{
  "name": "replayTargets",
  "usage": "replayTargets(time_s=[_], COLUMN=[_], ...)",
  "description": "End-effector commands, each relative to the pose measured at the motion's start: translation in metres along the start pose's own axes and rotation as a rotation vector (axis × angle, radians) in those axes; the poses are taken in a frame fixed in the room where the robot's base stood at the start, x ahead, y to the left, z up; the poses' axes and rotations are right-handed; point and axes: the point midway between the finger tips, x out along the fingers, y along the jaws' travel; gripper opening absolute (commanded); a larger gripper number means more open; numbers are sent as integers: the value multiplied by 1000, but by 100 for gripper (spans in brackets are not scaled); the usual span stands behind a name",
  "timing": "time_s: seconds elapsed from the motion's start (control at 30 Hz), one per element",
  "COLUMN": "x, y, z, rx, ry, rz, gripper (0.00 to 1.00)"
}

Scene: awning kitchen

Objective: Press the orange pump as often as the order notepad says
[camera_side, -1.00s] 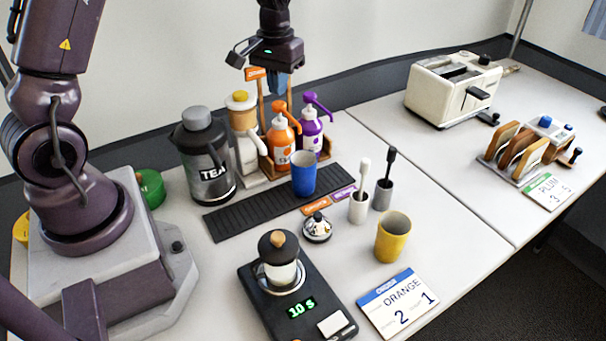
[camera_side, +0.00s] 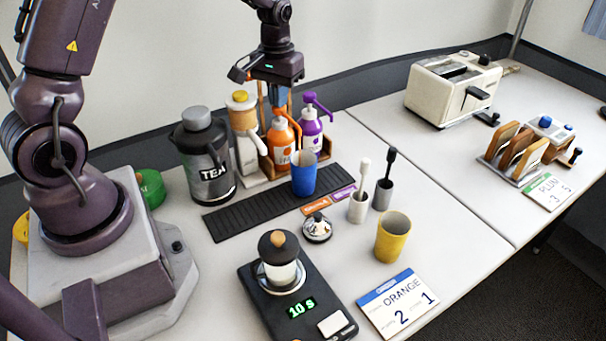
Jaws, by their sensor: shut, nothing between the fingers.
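The orange pump bottle (camera_side: 283,137) stands in a wooden rack behind the blue cup (camera_side: 304,174). My gripper (camera_side: 281,104) is shut and points down at the orange pump's head; its fingertips are at or just above the head, and I cannot tell whether they touch. The order notepad (camera_side: 398,301) lies at the front right and reads ORANGE with the numbers 2 and 1; the small print is too small to read. The purple pump bottle (camera_side: 311,131) stands right of the orange one. The blue cup stands on the dark ribbed mat (camera_side: 232,219).
A tea flask (camera_side: 205,160) and a yellow-topped dispenser (camera_side: 243,125) stand left of the pumps. A scale (camera_side: 322,322) with a jar reads 10 s. A yellow cup (camera_side: 393,237), two holders with stirrers, and a toaster (camera_side: 452,90) are to the right.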

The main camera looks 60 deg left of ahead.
Motion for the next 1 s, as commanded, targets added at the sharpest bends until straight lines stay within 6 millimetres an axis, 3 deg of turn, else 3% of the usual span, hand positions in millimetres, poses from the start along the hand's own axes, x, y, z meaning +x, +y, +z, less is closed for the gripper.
replayTargets(time_s=[0.5,1.0], x=[8,-20], y=[0,0], z=[0,-1], rx=[0,1], ry=[0,2], rz=[0,0], gripper=[0,0])
